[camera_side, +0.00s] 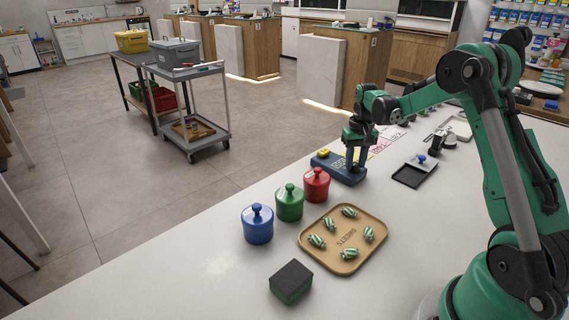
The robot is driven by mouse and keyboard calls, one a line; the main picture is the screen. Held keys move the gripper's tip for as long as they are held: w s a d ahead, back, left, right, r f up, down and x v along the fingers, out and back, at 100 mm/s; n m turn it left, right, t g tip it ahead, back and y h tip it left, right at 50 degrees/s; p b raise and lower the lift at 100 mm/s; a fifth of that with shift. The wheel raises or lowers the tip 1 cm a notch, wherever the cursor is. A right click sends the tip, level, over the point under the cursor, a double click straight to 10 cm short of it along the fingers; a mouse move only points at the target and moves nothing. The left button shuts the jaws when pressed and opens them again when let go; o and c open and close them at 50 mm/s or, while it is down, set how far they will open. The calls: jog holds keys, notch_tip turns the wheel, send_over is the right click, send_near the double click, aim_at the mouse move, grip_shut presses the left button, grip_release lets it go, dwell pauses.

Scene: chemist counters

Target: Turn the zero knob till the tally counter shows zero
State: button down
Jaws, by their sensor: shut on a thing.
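The tally counter (340,174) is a dark blue block on the white counter, behind the red jar. It has a yellow button at its left end and a small pale display whose digits are too small to read. My gripper (355,168) points down over the counter's right end, with its fingers shut there. The zero knob is hidden between the fingers, so its position cannot be seen.
Blue (257,226), green (290,204) and red (316,186) lidded jars stand in front of the tally counter. A tan tray (343,262) holds several striped sweets. A dark green box (291,282) lies at the front. A black tray (408,177) is to the right.

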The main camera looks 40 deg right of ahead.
aim_at(355, 163)
jog(key=shift+m, duration=0.5)
jog(key=c, duration=0.6)
grip_release()
jog(key=shift+r, duration=0.1)
jog(key=shift+r, duration=2.7)
